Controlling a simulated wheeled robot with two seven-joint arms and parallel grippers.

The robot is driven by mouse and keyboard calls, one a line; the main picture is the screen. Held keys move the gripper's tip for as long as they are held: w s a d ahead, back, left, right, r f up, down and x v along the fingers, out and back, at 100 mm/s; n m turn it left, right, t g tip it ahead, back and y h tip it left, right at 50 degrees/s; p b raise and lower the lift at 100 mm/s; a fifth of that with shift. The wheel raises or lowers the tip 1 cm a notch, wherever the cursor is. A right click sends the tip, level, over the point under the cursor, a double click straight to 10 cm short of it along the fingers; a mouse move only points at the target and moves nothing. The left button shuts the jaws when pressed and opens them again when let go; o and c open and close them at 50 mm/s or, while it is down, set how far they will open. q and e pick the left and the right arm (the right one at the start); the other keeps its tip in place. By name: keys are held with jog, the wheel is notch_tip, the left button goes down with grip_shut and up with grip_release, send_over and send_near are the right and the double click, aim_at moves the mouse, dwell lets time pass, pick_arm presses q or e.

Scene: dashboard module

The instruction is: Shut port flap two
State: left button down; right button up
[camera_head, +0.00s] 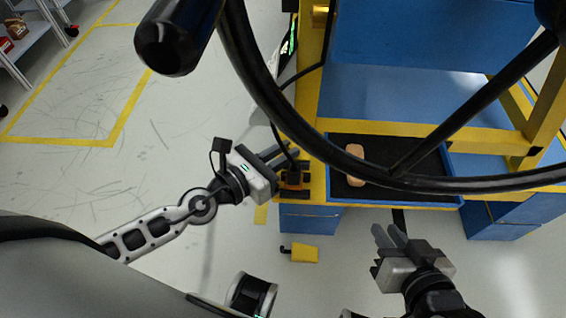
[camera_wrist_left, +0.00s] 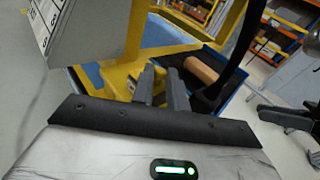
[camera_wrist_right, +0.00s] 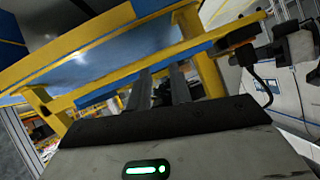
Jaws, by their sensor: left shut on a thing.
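A small black and orange unit (camera_head: 293,178) sits on the yellow frame at the left edge of the workbench, with a black cable running to it. I cannot pick out port flap two or its position. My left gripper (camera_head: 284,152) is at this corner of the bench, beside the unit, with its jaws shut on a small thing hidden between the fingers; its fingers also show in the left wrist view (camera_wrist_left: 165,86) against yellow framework. My right gripper (camera_head: 391,236) is open and empty in front of the bench, apart from it; it also shows in the right wrist view (camera_wrist_right: 162,88).
A large black steering wheel (camera_head: 262,88) crosses above the bench. A blue-rimmed black tray (camera_head: 338,190) holds a tan block (camera_head: 355,165). A yellow piece with a black hook (camera_head: 304,254) is below the bench's front edge. The floor at left is clear; shelves (camera_head: 30,45) stand far left.

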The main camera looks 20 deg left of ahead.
pick_arm(q)
jog(key=f+b, duration=0.1)
jog(key=b, duration=0.2)
jog(key=shift+s+f+m+t, duration=0.15)
jog(key=shift+m+t, duration=0.25)
jog(key=shift+h+b, duration=0.3)
jog(key=shift+b, duration=0.2)
pick_arm(e)
jog(key=shift+w+a+r+t+y, duration=0.1)
jog(key=shift+a+r+t+y, duration=0.2)
jog(key=shift+r+t, duration=0.2)
jog(key=shift+a+r+t+y, duration=0.2)
jog(key=shift+r+t+y, duration=0.15)
jog(key=shift+r, duration=0.3)
jog(key=shift+w+a+r+t+y, duration=0.1)
jog(key=shift+a+r+t+y, duration=0.15)
jog(key=shift+r+t, duration=0.25)
pick_arm(q)
jog(key=c, duration=1.4)
grip_release()
